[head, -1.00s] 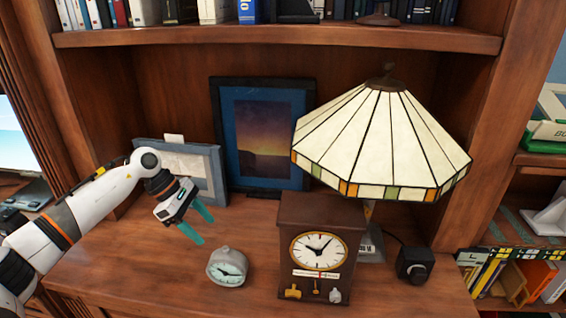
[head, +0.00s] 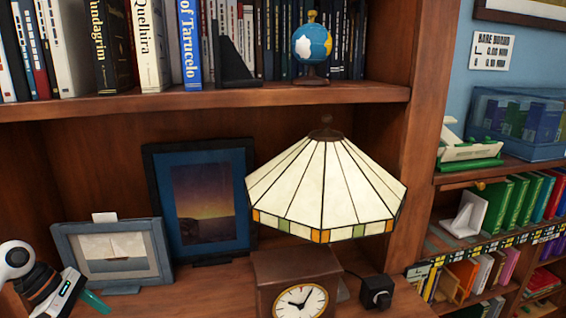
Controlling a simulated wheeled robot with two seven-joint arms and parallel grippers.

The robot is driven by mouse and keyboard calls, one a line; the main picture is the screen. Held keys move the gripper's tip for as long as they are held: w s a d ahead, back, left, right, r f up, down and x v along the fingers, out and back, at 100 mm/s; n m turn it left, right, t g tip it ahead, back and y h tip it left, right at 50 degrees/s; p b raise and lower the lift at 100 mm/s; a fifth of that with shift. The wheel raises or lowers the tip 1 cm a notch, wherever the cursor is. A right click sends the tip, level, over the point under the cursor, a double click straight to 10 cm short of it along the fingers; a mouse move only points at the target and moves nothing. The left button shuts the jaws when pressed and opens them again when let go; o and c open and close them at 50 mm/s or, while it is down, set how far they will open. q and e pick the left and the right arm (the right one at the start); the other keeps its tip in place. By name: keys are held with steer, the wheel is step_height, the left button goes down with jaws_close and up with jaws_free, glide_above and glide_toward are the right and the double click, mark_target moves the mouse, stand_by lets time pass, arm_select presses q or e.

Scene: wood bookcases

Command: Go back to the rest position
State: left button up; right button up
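My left gripper (head: 84,298) is at the lower left edge of the head view, in front of the small picture frame with a sailboat (head: 113,253). One teal finger shows clearly; the rest of the fingers is cut off by the picture's bottom edge, so its opening cannot be told. No object shows in the visible part of it. My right gripper is not in view.
A wooden clock (head: 298,285) stands on the shelf below a stained-glass lamp (head: 326,190). A black knob box (head: 376,291) is to its right. A dark-framed picture (head: 203,201) leans behind. Books and a globe (head: 312,44) fill the upper shelf.

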arm_select(q)
steer(key=w+d+r+n+t+h, duration=0.2)
steer(key=d+n+t+h, duration=0.2)
steer(key=d+n+t, duration=0.45)
steer(key=w+d+r+n+t+h, duration=0.1)
steer(key=d+r+n+t+h, duration=0.3)
steer(key=d+n, duration=0.7)
steer(key=s+a+f+n+y, duration=0.2)
steer(key=s+f+n+y, duration=0.2)
steer(key=f+n+y, duration=0.5)
steer(key=s+a+f+n+y, duration=0.35)
steer(key=n+y, duration=0.25)
steer(key=n, duration=0.7)
steer(key=s+d+f+n+g, duration=0.2)
steer(key=s+f+n+g, duration=0.25)
steer(key=s, duration=0.55)
steer(key=s+d+f+n+g, duration=0.25)
steer(key=s+f+g, duration=0.3)
steer(key=s, duration=0.55)
step_height(320, 180, down, 25)
steer(key=g, duration=0.2)
steer(key=s+a+f, duration=0.1)
steer(key=s+f, duration=0.7)
steer(key=s+a+f+g, duration=0.1)
steer(key=s+a+f, duration=0.1)
steer(key=s+f, duration=0.6)
steer(key=shift+s+a+f+h, duration=0.3)
steer(key=shift+s+f, duration=0.05)
steer(key=shift+s, duration=0.45)
